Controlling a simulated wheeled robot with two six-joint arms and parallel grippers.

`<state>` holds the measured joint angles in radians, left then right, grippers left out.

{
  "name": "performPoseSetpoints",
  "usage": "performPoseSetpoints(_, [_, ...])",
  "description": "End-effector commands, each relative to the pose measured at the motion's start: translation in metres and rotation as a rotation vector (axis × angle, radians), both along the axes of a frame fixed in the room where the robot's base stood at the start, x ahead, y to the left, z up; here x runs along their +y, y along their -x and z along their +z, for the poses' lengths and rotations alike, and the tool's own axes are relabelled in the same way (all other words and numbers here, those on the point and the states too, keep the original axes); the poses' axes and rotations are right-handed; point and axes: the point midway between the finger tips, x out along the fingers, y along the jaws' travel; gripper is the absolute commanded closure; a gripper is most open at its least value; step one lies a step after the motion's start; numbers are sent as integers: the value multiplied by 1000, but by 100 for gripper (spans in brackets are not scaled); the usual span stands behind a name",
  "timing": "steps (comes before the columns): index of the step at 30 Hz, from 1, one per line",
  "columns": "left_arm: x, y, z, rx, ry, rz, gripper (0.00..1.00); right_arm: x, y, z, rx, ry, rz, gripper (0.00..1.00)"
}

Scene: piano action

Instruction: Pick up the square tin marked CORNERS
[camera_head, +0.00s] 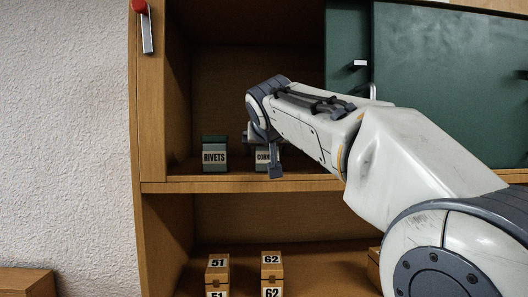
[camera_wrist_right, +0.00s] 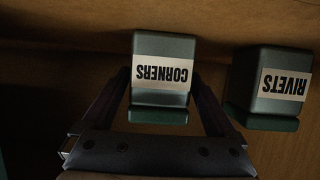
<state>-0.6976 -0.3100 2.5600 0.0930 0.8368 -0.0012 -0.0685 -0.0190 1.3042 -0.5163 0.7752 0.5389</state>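The square tin marked CORNERS (camera_wrist_right: 161,75) stands on the upper shelf. It shows upside down in the right wrist view. In the head view only the left part of its label (camera_head: 262,157) shows, with the rest behind my right gripper. My right gripper (camera_wrist_right: 161,82) has its two fingers spread, one on each side of the CORNERS tin. Small gaps seem to remain, though contact is hard to judge in the dark picture. My right gripper also shows in the head view (camera_head: 261,155). My left gripper is not in view.
A similar green tin marked RIVETS (camera_head: 215,156) stands close to the left of the CORNERS tin in the head view. The shelf edge (camera_head: 225,185) runs below them. Green sliding doors (camera_head: 440,80) cover the right side. Numbered wooden boxes (camera_head: 271,262) stand on the lower shelf.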

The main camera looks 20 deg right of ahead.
Motion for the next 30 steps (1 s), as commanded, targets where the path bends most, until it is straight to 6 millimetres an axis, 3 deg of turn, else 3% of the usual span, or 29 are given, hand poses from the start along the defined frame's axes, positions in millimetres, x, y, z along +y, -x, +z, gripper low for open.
performPoseSetpoints(1, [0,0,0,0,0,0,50,0,0,0,0,0,0,31])
performPoseSetpoints(6, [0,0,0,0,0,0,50,0,0,0,0,0,0,96])
performPoseSetpoints(7, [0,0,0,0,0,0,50,0,0,1,-3,1,1,100])
performPoseSetpoints(20, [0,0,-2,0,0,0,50,0,0,7,-4,2,-1,100])
performPoseSetpoints(30, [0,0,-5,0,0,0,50,0,0,38,-5,-1,0,100])
